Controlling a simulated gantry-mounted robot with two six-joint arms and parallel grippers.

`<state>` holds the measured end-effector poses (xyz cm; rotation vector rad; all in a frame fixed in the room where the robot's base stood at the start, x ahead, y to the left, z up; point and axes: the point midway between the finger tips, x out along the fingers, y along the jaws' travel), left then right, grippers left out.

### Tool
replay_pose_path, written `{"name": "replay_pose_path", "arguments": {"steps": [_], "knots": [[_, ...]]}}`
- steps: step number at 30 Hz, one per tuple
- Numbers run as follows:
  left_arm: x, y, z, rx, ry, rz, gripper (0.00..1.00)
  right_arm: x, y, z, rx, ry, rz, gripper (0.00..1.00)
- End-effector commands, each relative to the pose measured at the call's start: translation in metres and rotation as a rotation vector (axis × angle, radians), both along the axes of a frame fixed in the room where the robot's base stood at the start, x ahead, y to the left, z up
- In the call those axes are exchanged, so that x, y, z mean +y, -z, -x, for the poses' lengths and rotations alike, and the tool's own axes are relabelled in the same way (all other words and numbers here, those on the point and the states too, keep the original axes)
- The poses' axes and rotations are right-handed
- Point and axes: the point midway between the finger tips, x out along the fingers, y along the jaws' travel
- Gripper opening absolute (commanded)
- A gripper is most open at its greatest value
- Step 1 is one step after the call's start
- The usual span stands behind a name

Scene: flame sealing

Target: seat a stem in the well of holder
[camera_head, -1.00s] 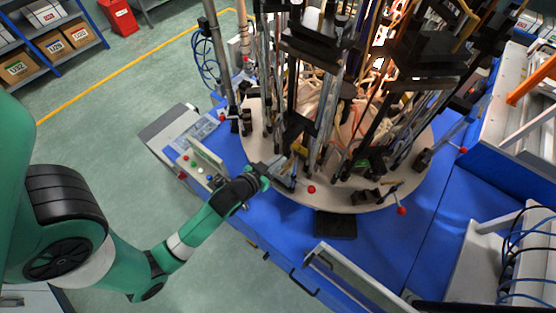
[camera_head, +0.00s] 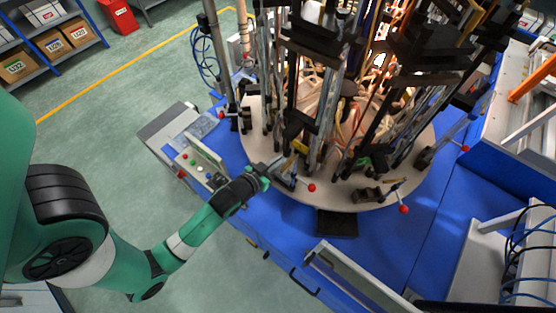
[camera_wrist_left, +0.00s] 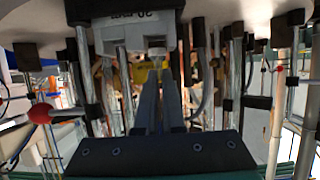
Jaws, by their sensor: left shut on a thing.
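My left gripper (camera_head: 280,165) reaches in from the left to the near-left edge of the round beige turntable. In the left wrist view its two dark fingers (camera_wrist_left: 158,75) are close together, with a small pale piece (camera_wrist_left: 157,52) between the tips. This piece looks like part of the stem; the rest of it cannot be made out. A light grey block (camera_wrist_left: 125,38) with upside-down lettering is right by the fingertips and may be the holder. I cannot see its well. My right gripper is not in view.
The turntable (camera_head: 290,190) carries a dense ring of upright rods, black clamps and glowing parts close around the gripper. Levers with red knobs (camera_head: 404,209) stick out at its rim. A control box (camera_head: 200,160) stands left. The blue deck (camera_head: 270,222) in front is mostly clear.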

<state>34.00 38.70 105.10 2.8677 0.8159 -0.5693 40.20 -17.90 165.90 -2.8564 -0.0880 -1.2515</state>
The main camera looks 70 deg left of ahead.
Motion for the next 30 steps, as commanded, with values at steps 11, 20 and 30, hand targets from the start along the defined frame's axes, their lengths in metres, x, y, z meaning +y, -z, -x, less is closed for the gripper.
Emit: {"name": "replay_pose_path", "arguments": {"steps": [11,20,30], "knots": [[0.0,0.002,0.0,0.0,0.0,0.0,0.0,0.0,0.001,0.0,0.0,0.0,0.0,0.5],[0.0,0.006,0.0,0.0,0.0,0.0,0.0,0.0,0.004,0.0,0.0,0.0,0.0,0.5],[0.0,0.012,0.0,0.0,0.0,0.0,0.0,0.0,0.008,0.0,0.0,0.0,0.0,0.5]]}}
